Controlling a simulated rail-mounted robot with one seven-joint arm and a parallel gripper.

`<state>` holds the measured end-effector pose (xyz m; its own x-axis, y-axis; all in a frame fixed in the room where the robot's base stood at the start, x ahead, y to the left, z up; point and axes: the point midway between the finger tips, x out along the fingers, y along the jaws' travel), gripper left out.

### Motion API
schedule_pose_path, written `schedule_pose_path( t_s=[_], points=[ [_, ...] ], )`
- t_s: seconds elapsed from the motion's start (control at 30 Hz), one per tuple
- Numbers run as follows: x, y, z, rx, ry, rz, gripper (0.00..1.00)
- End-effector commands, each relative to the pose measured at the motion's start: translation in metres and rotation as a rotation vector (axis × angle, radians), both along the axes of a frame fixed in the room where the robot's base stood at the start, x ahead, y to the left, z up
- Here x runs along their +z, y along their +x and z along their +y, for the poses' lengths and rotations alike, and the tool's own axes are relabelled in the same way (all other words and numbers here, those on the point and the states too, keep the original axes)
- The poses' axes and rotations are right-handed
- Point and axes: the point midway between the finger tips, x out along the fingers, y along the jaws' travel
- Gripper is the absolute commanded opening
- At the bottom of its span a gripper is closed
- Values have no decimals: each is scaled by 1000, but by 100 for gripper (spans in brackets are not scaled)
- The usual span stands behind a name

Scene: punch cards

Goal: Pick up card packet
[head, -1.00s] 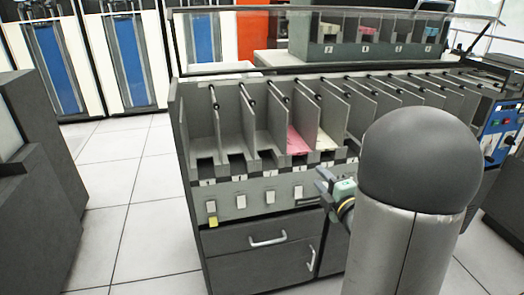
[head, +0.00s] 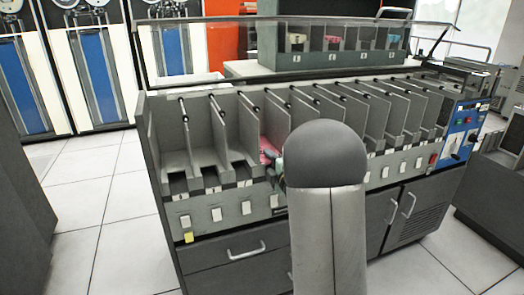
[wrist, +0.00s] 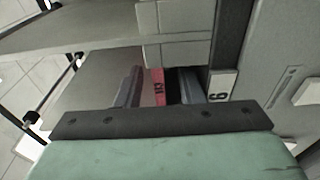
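The pink card packet (head: 267,146) lies in one of the sorter's upright pockets, partly hidden by my arm in the head view. In the wrist view, its narrow pink edge (wrist: 158,76) with dark markings shows between my gripper's fingers. My gripper (head: 272,160) is at the front of that pocket and is mostly hidden behind my arm's rounded link. In the wrist view my gripper (wrist: 160,92) has its two dark fingers apart, on either side of the pink edge. I cannot tell whether either finger touches it.
The grey card sorter (head: 250,228) has a row of pockets with thin dividers close to both sides of my gripper. A numbered label (wrist: 222,84) sits beside the pocket. A glass-topped rail (head: 200,84) runs behind. Open tiled floor (head: 105,215) lies to the left.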

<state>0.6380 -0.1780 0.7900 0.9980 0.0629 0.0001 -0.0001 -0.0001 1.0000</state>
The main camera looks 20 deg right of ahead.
Motion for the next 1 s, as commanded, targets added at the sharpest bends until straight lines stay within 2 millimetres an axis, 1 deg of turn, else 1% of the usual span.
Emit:
schedule_pose_path(
  t_s=[0.03,0.13,0.37,0.4,0.47,0.5,0.83,1.0],
  points=[
    [-1,6,0,0,-1,0,35],
    [0,13,1,0,-1,1,35],
    [0,14,1,-1,-1,0,35],
    [0,14,1,-1,-1,0,23],
    [0,14,1,-1,-1,0,7],
    [0,14,1,-1,-1,0,0],
    [2,14,0,-1,-1,-1,0],
    [10,14,0,-1,-1,-2,0]
  ],
)
